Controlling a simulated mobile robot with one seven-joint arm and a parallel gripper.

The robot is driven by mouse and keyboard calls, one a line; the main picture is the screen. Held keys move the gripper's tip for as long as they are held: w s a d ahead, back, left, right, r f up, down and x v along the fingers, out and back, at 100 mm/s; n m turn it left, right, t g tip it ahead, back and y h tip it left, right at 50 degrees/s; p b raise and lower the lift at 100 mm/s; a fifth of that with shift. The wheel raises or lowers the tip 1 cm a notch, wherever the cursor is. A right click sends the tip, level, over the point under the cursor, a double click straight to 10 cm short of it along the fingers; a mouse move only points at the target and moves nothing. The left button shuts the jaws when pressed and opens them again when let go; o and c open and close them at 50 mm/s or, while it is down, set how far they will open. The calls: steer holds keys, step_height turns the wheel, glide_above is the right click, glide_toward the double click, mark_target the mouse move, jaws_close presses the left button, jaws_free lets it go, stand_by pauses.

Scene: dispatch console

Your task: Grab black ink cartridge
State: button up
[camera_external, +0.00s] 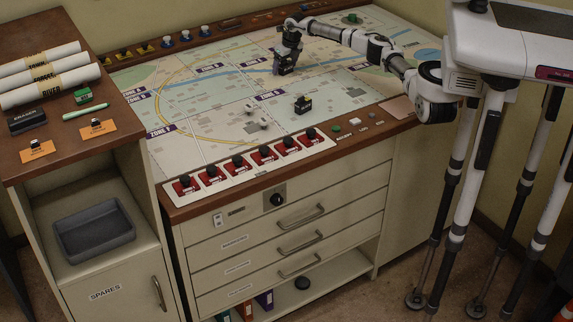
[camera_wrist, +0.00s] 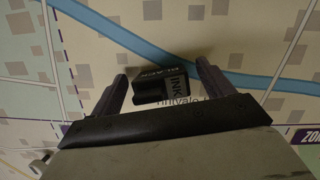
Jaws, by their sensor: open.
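The black ink cartridge (camera_wrist: 158,88) lies on the map and shows in the wrist view, with pale "INK" and "BLACK" lettering. My gripper (camera_wrist: 162,74) is open, with one finger to the left of the cartridge and one to the right. In the external view my gripper (camera_external: 284,70) points down low over the upper middle of the map, near the blue river line. There the cartridge cannot be told apart from the dark gripper.
A black object (camera_external: 302,104) stands on the map nearer the front, with small white pieces (camera_external: 257,118) to its left. Red switches (camera_external: 238,168) with black knobs line the front edge. A side cabinet at left holds rolled maps (camera_external: 45,75) and a black eraser (camera_external: 27,121).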

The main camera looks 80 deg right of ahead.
steer(key=c, duration=1.1)
